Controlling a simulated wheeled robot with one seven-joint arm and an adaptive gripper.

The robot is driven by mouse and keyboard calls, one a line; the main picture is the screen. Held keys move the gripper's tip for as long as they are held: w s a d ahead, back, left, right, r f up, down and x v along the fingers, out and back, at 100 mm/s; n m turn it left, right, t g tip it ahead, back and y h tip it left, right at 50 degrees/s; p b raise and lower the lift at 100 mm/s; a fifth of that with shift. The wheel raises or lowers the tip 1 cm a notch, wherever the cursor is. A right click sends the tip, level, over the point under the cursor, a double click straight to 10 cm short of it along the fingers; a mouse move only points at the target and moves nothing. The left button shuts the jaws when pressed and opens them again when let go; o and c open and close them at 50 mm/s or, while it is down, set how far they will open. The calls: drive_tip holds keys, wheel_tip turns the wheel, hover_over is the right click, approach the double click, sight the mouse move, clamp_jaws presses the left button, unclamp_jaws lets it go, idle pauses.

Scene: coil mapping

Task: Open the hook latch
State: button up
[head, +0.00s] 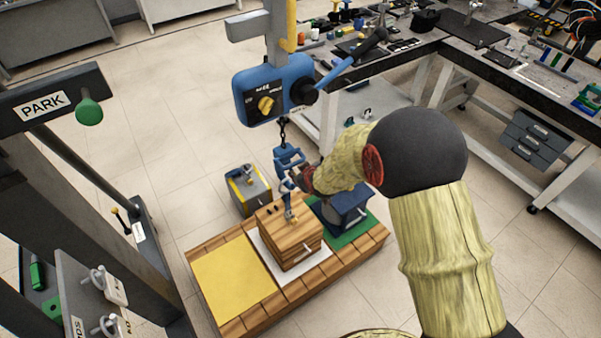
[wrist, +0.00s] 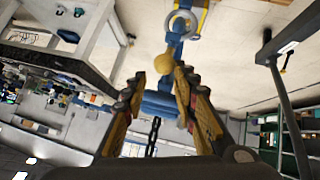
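The blue hook (head: 287,158) hangs on a dark chain (head: 283,130) below the blue hoist (head: 272,90). My gripper (head: 300,181) is right beside the hook in the head view, partly hidden by my arm. In the wrist view my gripper (wrist: 160,76) has its fingers apart, near the knob. I cannot tell whether a finger touches the hook, or whether its latch is open.
A wooden crate (head: 290,243) stands below the hook on a white pad of a wooden platform. A yellow pad (head: 232,286) lies left, a blue box (head: 343,210) right, a grey-yellow block (head: 248,188) behind. A PARK post (head: 45,100) stands left; workbenches (head: 480,70) right.

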drive_tip(key=shift+o, duration=0.7)
drive_tip(key=v, duration=1.2)
